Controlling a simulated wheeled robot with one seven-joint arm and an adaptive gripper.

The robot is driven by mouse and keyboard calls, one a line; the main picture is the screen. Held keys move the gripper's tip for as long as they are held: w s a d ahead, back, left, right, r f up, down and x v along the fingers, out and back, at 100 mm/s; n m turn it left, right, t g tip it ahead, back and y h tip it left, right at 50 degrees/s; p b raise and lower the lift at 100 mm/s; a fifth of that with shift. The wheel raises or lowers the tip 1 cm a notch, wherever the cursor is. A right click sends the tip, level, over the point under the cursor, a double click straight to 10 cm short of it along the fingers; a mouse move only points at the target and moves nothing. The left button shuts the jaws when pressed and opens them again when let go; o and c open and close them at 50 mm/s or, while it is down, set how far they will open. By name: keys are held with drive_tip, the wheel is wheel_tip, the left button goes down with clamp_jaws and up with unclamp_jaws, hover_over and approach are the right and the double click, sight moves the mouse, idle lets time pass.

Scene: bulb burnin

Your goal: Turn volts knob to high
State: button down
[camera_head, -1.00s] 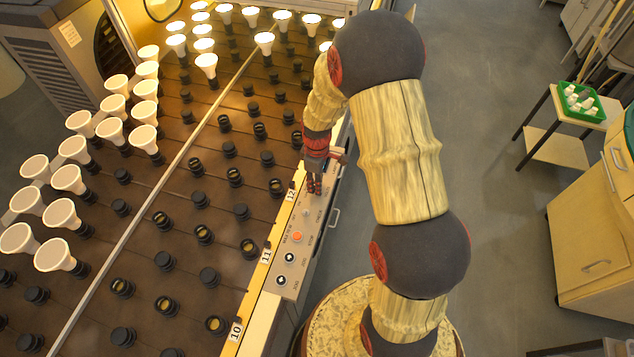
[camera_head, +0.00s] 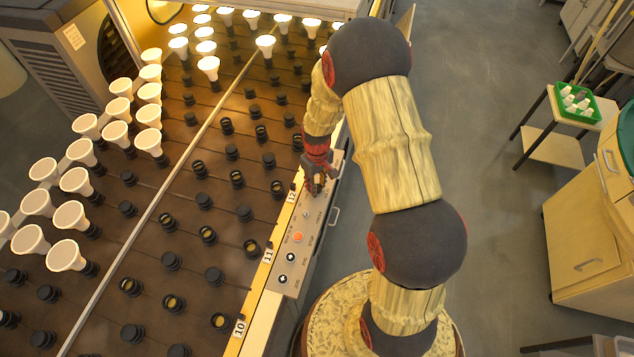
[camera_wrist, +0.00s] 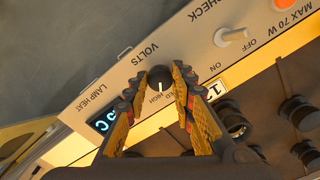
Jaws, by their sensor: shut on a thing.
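The volts knob (camera_wrist: 160,74) is a small black knob on the grey control panel (camera_wrist: 108,80), beside the printed word VOLTS in the wrist view. A short white pointer line on it points down in that picture, toward small lettering where HIGH can be read. My gripper (camera_wrist: 165,80) has one finger on each side of the knob and is closed on it. In the head view my gripper (camera_head: 317,184) is down at the far part of the panel (camera_head: 282,283), and it hides the knob there.
The wrist view shows a lit blue display (camera_wrist: 103,121) and an ON/OFF lamp-check switch (camera_wrist: 228,37) near the knob. In the head view, a rack (camera_head: 150,225) of black sockets and lit bulbs lies left of the panel. A side table with a green tray (camera_head: 592,114) stands right.

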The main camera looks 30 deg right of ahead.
drive_tip(key=shift+m, duration=0.6)
drive_tip(key=shift+p, duration=0.3)
drive_tip(key=c, duration=1.5)
unclamp_jaws()
wheel_tip(320, 180, up, 12)
